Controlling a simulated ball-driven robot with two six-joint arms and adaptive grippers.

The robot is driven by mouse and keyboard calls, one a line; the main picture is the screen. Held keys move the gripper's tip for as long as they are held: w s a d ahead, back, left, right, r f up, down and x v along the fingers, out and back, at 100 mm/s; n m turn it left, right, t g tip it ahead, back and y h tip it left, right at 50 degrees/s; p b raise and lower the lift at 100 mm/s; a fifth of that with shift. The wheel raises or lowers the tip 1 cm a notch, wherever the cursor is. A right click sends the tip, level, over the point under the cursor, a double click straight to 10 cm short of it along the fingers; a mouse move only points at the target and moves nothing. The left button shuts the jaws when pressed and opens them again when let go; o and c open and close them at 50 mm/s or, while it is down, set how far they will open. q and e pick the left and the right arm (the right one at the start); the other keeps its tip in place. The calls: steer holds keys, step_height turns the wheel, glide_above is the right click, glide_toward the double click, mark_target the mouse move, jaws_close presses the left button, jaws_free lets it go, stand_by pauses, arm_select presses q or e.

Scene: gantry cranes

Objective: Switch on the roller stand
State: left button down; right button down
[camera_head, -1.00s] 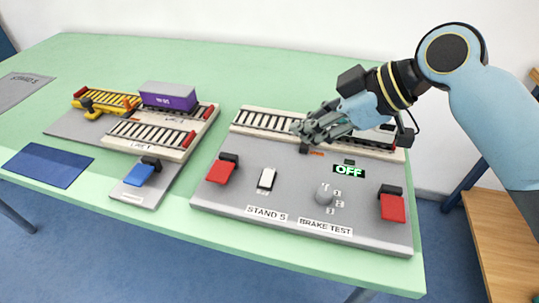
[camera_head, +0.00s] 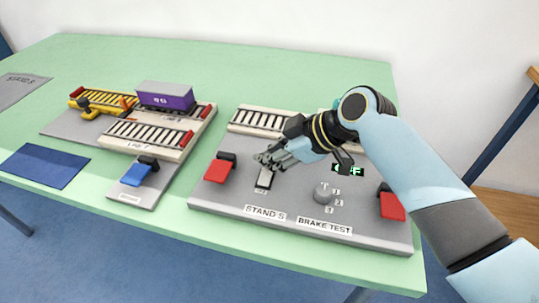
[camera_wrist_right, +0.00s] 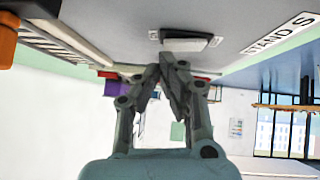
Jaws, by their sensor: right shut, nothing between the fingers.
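A small rocker switch (camera_head: 265,180) with a white frame sits left of the middle of the board. It also shows in the right wrist view (camera_wrist_right: 187,43), right by my fingertips. My right gripper (camera_head: 261,160) is shut and empty, with its fingertips over the far end of the switch; I cannot tell whether they touch it. The display (camera_head: 355,171) is partly hidden by my arm; its visible letters are green. My left gripper is out of view.
A knob (camera_head: 323,193) with numbered positions and two red levers (camera_head: 217,171) (camera_head: 391,206) stand on the same board. The green table is clear behind.

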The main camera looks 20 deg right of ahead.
steer(key=shift+w+d+f+g, duration=0.15)
steer(key=shift+w+f+g, duration=0.05)
steer(key=shift+f+g, duration=0.15)
steer(key=shift+s+r, duration=0.1)
steer(key=shift+s+a+r+p, duration=0.25)
steer(key=shift+s+a+p, duration=0.25)
steer(key=shift+p, duration=0.2)
